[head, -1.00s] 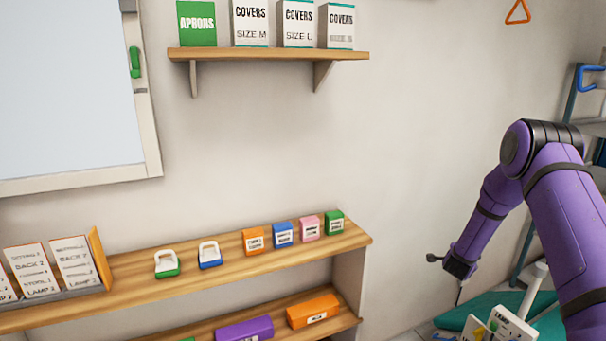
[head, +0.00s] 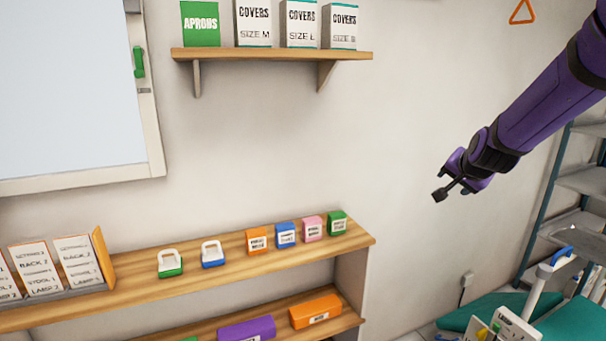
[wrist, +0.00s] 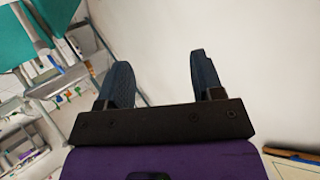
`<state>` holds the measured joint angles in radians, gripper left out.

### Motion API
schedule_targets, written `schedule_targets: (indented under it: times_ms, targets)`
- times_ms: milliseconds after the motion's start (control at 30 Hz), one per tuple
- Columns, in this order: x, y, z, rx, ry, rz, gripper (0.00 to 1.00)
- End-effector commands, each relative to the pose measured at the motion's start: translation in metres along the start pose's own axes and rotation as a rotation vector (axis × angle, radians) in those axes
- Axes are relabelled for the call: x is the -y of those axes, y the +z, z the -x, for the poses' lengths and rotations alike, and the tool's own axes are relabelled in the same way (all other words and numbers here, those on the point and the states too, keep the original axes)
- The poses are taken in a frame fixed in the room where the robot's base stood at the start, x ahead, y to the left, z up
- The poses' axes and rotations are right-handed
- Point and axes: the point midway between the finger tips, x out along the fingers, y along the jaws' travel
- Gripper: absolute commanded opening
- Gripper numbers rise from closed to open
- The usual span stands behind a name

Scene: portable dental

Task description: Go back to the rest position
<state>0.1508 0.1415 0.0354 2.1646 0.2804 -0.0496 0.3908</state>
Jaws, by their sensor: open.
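My gripper (wrist: 156,80) shows in the wrist view with its two dark fingers apart and nothing between them. Behind the fingers is mostly bare pale wall. In the head view my purple arm comes in from the upper right, and my gripper (head: 440,194) hangs in the air before the wall, right of the wooden shelf unit and above its top. In that view the fingers are small and seen edge-on.
The shelf unit (head: 130,275) holds small boxes and two handled items. A wall shelf (head: 270,54) carries cover boxes. A metal rack (head: 580,180) and teal chair (head: 480,308) stand at right. The wall between is free.

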Motion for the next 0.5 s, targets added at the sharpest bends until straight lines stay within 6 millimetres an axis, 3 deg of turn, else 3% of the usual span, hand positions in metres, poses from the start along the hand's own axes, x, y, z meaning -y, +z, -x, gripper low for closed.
schedule_targets:
  times_ms: [33, 233, 500]
  targets:
    - [0.005, 0.004, 0.022, 0.019, -0.007, 0.034, 0.61]
    - [0.008, 0.028, 0.096, 0.111, -0.009, 0.183, 0.61]
    - [-0.008, 0.068, 0.189, 0.225, 0.001, 0.381, 0.61]
